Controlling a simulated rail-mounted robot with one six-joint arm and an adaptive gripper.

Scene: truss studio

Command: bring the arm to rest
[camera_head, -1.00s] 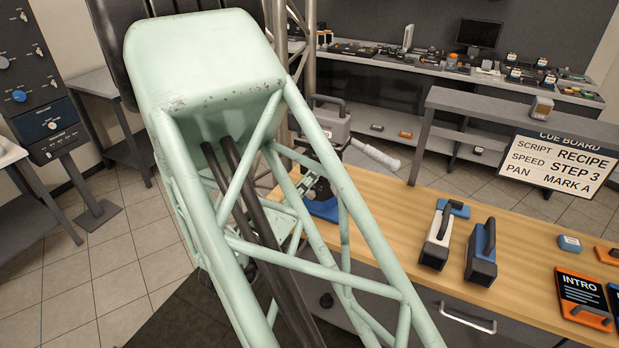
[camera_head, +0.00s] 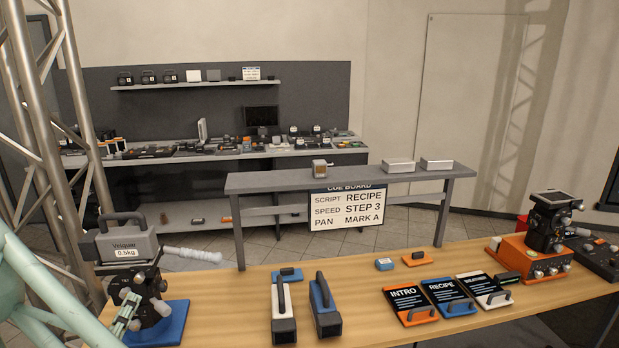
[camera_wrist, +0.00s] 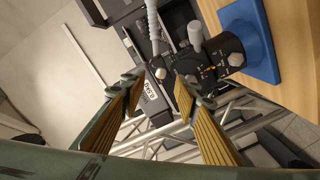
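My gripper (camera_wrist: 160,80) shows in the wrist view with its two padded fingers spread apart. I see nothing held between them. Beyond the fingertips is a dark device with a white label (camera_wrist: 150,90), part of the pan head on a blue base (camera_wrist: 262,45); it looks apart from the fingers, though the exact gap is hard to judge. The pan head (camera_head: 148,300) stands there on the wooden bench's left end, carrying a grey 0.5kg block (camera_head: 125,245).
The wooden bench (camera_head: 370,290) holds two handled blocks (camera_head: 284,315) (camera_head: 326,308), script cards (camera_head: 412,302) and an orange-based device (camera_head: 530,262). A cue board (camera_head: 347,208) hangs on a grey shelf (camera_head: 290,182) behind. A metal truss (camera_head: 45,130) rises at left.

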